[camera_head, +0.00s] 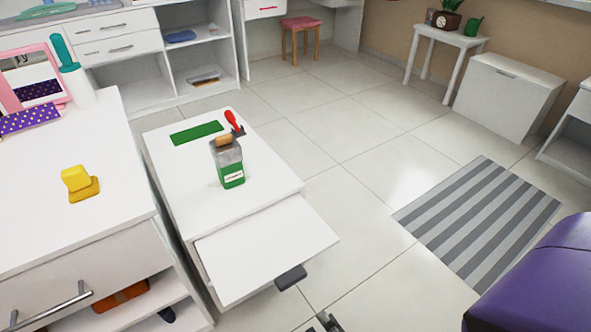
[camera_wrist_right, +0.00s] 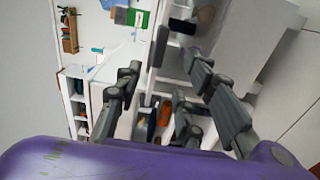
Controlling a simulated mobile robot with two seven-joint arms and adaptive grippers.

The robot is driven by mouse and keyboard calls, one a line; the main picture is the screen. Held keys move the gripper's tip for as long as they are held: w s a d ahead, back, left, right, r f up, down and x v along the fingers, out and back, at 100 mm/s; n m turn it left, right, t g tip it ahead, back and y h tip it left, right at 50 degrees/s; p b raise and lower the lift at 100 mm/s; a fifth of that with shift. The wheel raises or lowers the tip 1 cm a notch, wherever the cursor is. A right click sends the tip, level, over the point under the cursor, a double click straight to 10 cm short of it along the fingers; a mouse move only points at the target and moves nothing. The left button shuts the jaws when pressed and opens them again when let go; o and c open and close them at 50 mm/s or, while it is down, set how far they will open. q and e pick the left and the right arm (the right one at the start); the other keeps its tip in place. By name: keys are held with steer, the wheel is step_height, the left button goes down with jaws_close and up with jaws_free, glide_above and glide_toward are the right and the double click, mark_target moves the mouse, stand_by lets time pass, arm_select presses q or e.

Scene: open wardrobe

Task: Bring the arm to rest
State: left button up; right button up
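My right gripper (camera_head: 326,322) shows only in part at the bottom edge of the head view, low in front of the white cabinet. In the right wrist view the right gripper (camera_wrist_right: 163,75) has its dark fingers spread apart, with nothing held between them. My purple right arm (camera_head: 540,275) comes in from the right. My left gripper is in neither view.
A counter (camera_head: 115,215) holds a yellow object (camera_head: 78,182). Floor with a striped rug (camera_head: 480,220) lies clear.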

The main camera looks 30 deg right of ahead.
stand_by(0.6)
steer(key=s+d+f+m+g+h, duration=0.2)
steer(key=s+f+m+g, duration=0.35)
steer(key=m, duration=0.65)
steer(key=s+a+f+m+g+y, duration=0.25)
steer(key=s+m+g, duration=0.4)
steer(key=s, duration=0.95)
arm_select(q)
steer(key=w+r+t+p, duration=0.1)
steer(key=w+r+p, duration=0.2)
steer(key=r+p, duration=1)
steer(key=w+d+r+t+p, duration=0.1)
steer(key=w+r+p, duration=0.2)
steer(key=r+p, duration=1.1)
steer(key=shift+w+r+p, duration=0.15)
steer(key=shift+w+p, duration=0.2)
steer(key=shift+p, duration=0.75)
arm_select(e)
steer(key=w+r+t, duration=0.1)
steer(key=w+r, duration=0.2)
steer(key=r, duration=1)
steer(key=w+r+t, duration=0.1)
steer(key=w+r, duration=0.3)
steer(key=r, duration=0.9)
steer(key=shift+w+a+r+t+h, duration=0.2)
steer(key=shift+a+r+t+h, duration=0.1)
steer(key=shift+a+r+h, duration=0.05)
